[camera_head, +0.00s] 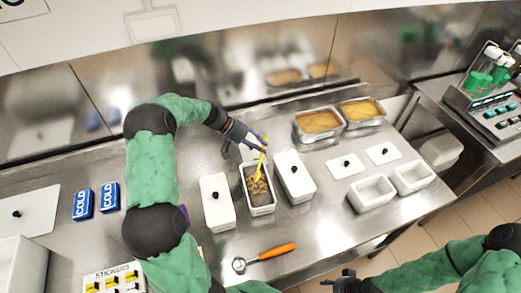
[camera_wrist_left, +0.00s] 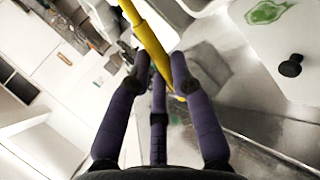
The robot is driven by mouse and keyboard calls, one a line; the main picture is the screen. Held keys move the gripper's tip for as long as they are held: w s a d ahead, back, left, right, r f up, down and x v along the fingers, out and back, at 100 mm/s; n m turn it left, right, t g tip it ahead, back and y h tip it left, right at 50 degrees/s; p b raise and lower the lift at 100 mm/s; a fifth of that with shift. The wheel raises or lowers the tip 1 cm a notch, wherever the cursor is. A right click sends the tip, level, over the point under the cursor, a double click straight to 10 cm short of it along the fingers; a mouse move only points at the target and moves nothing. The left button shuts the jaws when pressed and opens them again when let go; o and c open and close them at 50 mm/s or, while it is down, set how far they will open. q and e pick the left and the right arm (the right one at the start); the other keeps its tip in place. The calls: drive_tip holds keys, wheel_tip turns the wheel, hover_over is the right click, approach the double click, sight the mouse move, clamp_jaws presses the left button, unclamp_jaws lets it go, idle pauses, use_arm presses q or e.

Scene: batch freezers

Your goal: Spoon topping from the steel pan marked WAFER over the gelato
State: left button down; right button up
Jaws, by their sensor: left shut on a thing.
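My left gripper (camera_head: 256,145) is shut on the handle of a yellow spoon (camera_head: 259,164), which also shows between the fingers in the left wrist view (camera_wrist_left: 148,40). The spoon slants down into an open pan (camera_head: 271,209) holding brown, chunky topping (camera_head: 257,186); its bowl is at the topping, and I cannot tell whether it is loaded. No WAFER mark is readable. Two steel pans of orange-yellow gelato (camera_head: 319,122) (camera_head: 361,109) stand at the back right. My right gripper (camera_head: 343,281) is at the bottom edge, away from the pans; its fingers are unclear.
White-lidded pans stand left (camera_head: 216,200) and right (camera_head: 294,176) of the open pan, close by. An orange-handled scoop (camera_head: 270,254) lies in front. Empty white tubs (camera_head: 372,193) and loose lids (camera_head: 345,167) are at right. Blue COLD packs (camera_head: 83,204) and a STICKERS box (camera_head: 114,278) are at left.

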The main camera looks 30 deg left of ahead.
use_arm(q)
drive_tip(key=shift+s+a+f+n+t+h+b, duration=0.15)
drive_tip(key=shift+a+f+t+h+b, duration=0.25)
drive_tip(key=shift+h+b, duration=1.15)
drive_tip(key=shift+w+a+f+n+t+h+b, duration=0.15)
drive_tip(key=shift+f+t+h+b, duration=0.3)
drive_tip(key=shift+h+b, duration=1.05)
drive_tip(key=shift+s+y+b, duration=0.1)
drive_tip(key=shift+y+b, duration=0.25)
